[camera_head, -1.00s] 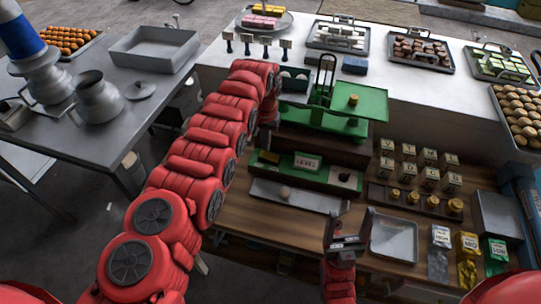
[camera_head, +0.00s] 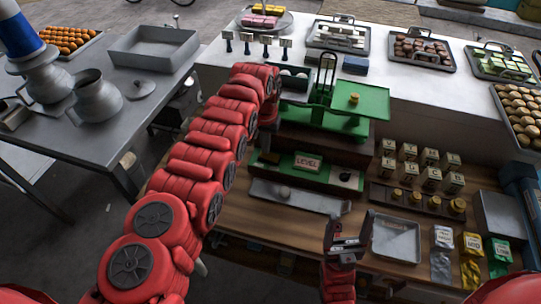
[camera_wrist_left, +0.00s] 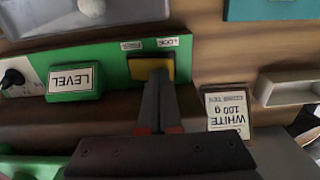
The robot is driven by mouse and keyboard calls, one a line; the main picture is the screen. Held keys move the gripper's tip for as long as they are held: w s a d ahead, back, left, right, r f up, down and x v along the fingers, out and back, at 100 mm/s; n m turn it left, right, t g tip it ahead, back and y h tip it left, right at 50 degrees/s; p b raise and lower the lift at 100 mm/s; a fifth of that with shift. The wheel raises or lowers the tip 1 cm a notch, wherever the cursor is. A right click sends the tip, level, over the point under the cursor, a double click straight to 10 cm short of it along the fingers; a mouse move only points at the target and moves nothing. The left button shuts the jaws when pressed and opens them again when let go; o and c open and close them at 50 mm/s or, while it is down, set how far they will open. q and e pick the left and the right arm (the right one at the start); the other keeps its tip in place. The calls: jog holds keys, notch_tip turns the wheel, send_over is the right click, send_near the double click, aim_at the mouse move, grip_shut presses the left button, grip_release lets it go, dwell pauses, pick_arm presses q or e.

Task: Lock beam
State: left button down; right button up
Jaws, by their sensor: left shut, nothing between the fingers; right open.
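The green balance scale (camera_head: 352,101) stands on the wooden bench, with its beam and pan upright. Its green base strip carries a LEVEL plate (camera_head: 308,163), which also shows upside down in the left wrist view (camera_wrist_left: 72,80). In that view a yellow piece (camera_wrist_left: 171,68) sits by small LOCK and FREE labels (camera_wrist_left: 150,43). My left gripper (camera_wrist_left: 160,75) is shut and empty, its fingertips over the yellow piece; whether they touch cannot be told. In the head view it reaches the base's left end, partly hidden by the arm. My right gripper (camera_head: 347,238) is open and empty over the bench front.
A grey tray (camera_head: 297,197) with a small round lump lies before the base. A square metal tray (camera_head: 396,238) is beside my right gripper. Labelled boxes and brass weights (camera_head: 427,204) stand right. A WHITE 100 g card (camera_wrist_left: 227,112) is close to my left fingers.

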pick_arm(q)
jog(key=shift+f+b, duration=0.55)
jog(key=shift+f, duration=0.05)
jog(key=shift+r, duration=0.2)
notch_tip(320, 180, up, 2)
jog(key=shift+p, duration=1)
notch_tip(320, 180, up, 2)
jog(key=shift+r+p, duration=0.15)
jog(key=shift+p, duration=0.5)
jog(key=shift+r+p, duration=0.4)
jog(key=shift+r, duration=0.85)
jog(key=shift+f, duration=0.1)
